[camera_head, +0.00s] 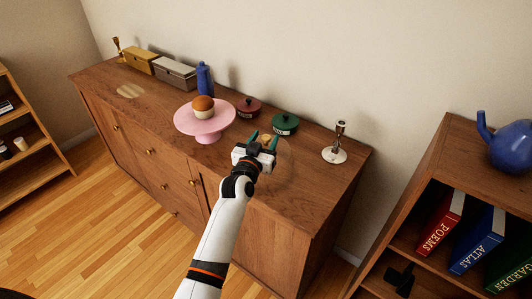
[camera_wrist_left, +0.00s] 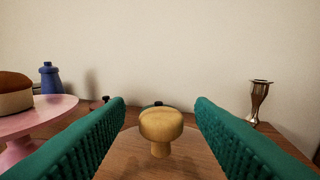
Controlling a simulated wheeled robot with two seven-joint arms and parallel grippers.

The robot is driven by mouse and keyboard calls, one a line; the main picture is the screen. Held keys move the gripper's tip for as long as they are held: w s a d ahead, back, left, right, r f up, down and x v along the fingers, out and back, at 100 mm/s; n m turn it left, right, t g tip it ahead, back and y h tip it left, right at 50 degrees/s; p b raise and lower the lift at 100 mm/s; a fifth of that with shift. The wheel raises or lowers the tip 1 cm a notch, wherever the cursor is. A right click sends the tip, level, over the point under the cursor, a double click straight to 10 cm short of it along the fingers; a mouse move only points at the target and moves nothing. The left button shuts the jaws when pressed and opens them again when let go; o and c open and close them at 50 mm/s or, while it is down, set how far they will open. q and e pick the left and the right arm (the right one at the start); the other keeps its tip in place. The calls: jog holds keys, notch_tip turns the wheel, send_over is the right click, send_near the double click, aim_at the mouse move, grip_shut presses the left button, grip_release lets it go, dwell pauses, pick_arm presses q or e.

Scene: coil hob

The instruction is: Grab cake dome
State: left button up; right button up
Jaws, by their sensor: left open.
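The cake dome is clear glass with a round wooden knob (camera_wrist_left: 161,125). The glass is faint and shows mostly as an outline around and below the knob. In the head view the knob (camera_head: 266,138) shows small between the green fingers, over the sideboard's front half. My left gripper (camera_head: 264,138) is open, with one finger on each side of the knob. In the left wrist view the knob sits centred, with a gap to both fingers. My right gripper is not in view.
A pink cake stand (camera_head: 205,129) with a cake (camera_head: 203,107) stands close on the left. Behind are a blue bottle (camera_head: 205,79), a dark red tin (camera_head: 249,107) and a green tin (camera_head: 285,123). A silver candlestick (camera_head: 336,147) stands right. The sideboard's (camera_head: 318,187) front right is clear.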

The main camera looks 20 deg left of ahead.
pick_arm(q)
jog(key=shift+w, duration=0.8)
jog(key=shift+s, duration=0.1)
jog(key=shift+c, duration=0.3)
grip_shut()
